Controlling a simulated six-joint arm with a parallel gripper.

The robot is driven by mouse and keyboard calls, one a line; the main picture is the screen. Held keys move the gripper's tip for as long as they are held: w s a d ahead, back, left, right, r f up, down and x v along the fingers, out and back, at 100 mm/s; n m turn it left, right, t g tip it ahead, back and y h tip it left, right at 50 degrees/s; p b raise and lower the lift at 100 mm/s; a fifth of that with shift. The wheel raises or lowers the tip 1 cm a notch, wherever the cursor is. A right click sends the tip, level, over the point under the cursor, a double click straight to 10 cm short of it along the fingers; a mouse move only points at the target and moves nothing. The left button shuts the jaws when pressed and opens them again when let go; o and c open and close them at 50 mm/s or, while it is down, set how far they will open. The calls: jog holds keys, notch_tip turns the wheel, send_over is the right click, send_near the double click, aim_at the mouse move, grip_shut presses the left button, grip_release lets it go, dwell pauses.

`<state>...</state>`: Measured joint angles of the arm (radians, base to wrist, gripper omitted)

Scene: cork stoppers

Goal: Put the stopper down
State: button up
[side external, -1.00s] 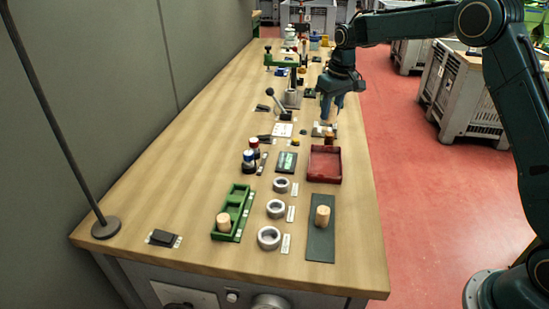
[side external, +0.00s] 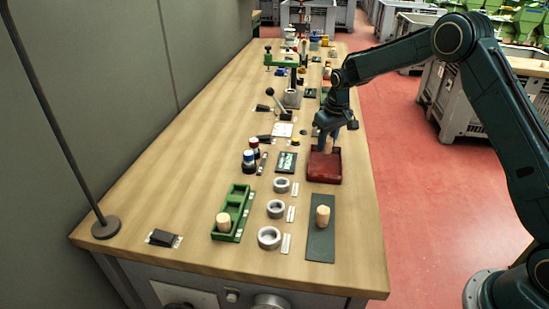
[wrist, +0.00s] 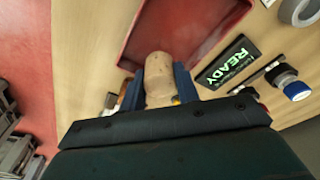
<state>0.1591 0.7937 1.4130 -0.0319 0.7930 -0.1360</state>
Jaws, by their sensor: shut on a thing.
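My gripper (side external: 328,142) is over the far part of the red tray (side external: 312,177). In the wrist view my gripper (wrist: 160,84) is shut on a pale cork stopper (wrist: 158,72), with one blue finger on each side. The red tray (wrist: 133,48) lies beyond the stopper in that view. I cannot tell whether the held stopper touches the tray floor. A second cork stopper (side external: 223,221) stands in the near end of the green rack (side external: 238,200). A third cork stopper (side external: 322,215) stands on a dark mat (side external: 320,246).
Several grey rings (side external: 269,237) stand in a row between the rack and the mat. A small display (side external: 286,162) reading READY lies left of the tray. The left side of the bench is mostly clear.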

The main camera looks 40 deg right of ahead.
aim_at(331, 140)
jog(key=shift+f, duration=1.3)
jog(key=shift+f, duration=0.1)
jog(key=o, duration=0.7)
jog(key=shift+c, duration=0.2)
jog(key=r, duration=0.3)
jog(key=s+r, duration=0.1)
jog(key=r, duration=0.6)
jog(key=shift+s+r, duration=0.25)
jog(key=shift+r, duration=0.15)
jog(key=shift+s+r, duration=0.1)
jog(key=shift+r, duration=0.6)
